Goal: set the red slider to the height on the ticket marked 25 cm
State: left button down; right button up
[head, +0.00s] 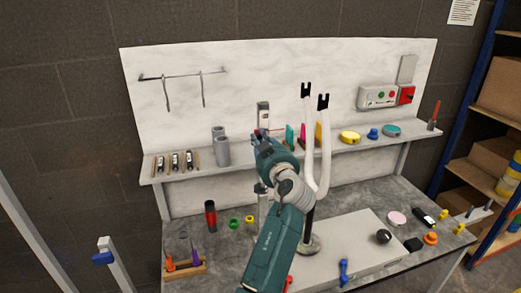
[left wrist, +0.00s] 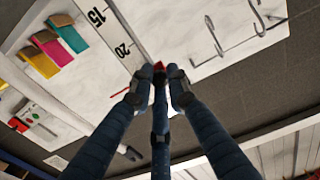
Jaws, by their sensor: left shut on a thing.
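The red slider (left wrist: 158,66) shows as a small red piece between the fingertips of my left gripper (left wrist: 158,82) in the left wrist view. The gripper is shut on it. A thin red pointer (left wrist: 120,92) sticks out beside it. The white scale (left wrist: 108,34) carries the numbers 15 and 20; the slider sits past the 20, and its exact reading is unclear. In the head view my left gripper (head: 262,140) is in front of the scale post (head: 263,112) and hides most of the slider. No ticket reading 25 cm can be made out. My right gripper is out of view.
A red-and-black cylinder (head: 210,216) and small parts stand on the bench (head: 190,232).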

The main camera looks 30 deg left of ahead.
pick_arm(q)
jog(key=shift+r, duration=0.25)
jog(key=c, duration=1.7)
grip_release()
jog(key=shift+f, duration=0.1)
jog(key=shift+o, duration=0.2)
notch_tip(320, 180, up, 10)
jog(key=shift+r, duration=0.1)
